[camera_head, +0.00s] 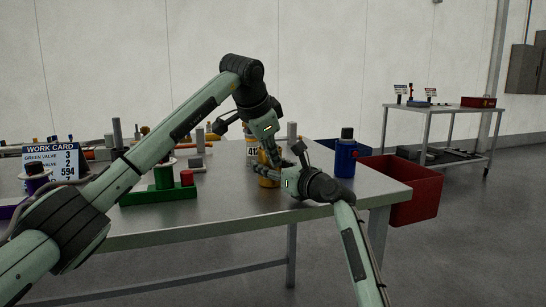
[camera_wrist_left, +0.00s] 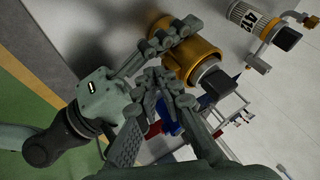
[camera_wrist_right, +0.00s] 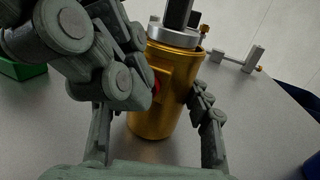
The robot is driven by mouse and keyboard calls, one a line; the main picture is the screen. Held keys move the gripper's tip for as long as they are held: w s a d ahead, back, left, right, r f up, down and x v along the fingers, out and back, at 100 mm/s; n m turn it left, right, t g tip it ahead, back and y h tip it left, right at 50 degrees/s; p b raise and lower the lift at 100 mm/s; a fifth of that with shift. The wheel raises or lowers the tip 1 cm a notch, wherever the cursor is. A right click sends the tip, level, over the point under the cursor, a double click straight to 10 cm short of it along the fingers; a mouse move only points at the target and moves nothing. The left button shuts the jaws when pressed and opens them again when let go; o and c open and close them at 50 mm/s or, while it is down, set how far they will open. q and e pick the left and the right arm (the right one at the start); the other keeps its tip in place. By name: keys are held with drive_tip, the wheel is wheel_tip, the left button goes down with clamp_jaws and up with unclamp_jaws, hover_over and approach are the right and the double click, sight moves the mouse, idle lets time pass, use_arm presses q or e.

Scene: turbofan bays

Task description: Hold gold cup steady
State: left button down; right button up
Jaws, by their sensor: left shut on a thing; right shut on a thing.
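The gold cup (camera_head: 267,181) stands near the front of the grey table, partly hidden by my grippers. In the right wrist view the gold cup (camera_wrist_right: 163,117) looks upright, with a silver collar and black post in its top. My right gripper (camera_head: 287,172) has its fingers on either side of the cup and is shut on it, also seen in the right wrist view (camera_wrist_right: 158,125). My left gripper (camera_wrist_left: 170,102) is shut beside the cup, close to the right fingers. What it grips is hidden; a small red part (camera_wrist_right: 156,84) shows beside its fingers.
A blue bottle (camera_head: 345,154) stands right of the cup, with a red bin (camera_head: 408,187) beyond the table edge. A green base (camera_head: 158,194) with a red cylinder (camera_head: 187,177) lies left. A white cylinder marked 412 (camera_wrist_left: 246,18) stands behind.

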drive_tip(key=shift+a, duration=0.1)
use_arm(q)
drive_tip(key=v, duration=1)
drive_tip(key=shift+s, duration=0.1)
drive_tip(key=shift+d, duration=0.1)
use_arm(e)
drive_tip(key=o, duration=1.4)
drive_tip(key=shift+s, duration=0.1)
